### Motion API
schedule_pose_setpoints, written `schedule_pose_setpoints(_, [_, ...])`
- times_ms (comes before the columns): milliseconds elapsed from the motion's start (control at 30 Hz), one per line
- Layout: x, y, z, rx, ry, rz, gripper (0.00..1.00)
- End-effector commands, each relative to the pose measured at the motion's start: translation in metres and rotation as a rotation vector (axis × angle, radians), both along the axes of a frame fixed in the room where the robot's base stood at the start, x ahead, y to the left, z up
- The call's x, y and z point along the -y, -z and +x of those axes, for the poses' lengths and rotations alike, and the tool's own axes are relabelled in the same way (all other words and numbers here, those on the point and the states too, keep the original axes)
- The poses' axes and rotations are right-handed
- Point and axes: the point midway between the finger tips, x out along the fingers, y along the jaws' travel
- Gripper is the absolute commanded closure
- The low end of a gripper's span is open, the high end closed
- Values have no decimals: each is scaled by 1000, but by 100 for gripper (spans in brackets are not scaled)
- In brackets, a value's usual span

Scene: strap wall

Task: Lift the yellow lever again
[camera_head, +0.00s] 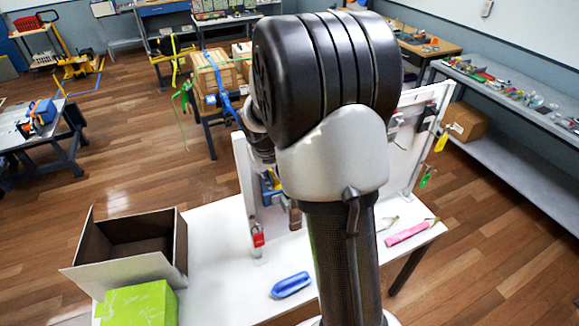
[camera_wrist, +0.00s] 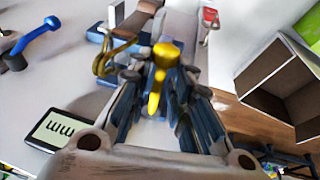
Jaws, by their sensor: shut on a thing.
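The yellow lever (camera_wrist: 157,92) shows in the wrist view, with a rounded head and a narrow shaft, between the fingers of my gripper (camera_wrist: 162,75). My gripper is shut on the lever, with a fingertip close on each side. Part of the lever and its mount is hidden by the fingers. In the head view my arm covers the lever and most of the gripper.
A blue lever (camera_wrist: 38,42) and a black box with a green display (camera_wrist: 56,130) are at left in the wrist view. A brass-coloured loop (camera_wrist: 112,60) is beside the left fingertip. An open carton (camera_head: 172,262) and blue object (camera_head: 291,285) are on the table.

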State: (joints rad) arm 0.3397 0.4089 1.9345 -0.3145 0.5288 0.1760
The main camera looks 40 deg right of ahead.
Motion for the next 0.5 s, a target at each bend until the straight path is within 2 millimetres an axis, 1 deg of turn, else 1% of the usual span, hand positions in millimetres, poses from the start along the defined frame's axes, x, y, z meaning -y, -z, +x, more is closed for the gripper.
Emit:
schedule_pose_setpoints(33, [4,-6,0,-26,-4,-6,100])
schedule_pose_setpoints(133, [6,-9,0,-64,-1,0,100])
schedule_pose_setpoints(500, [5,-9,1,-113,-2,16,100])
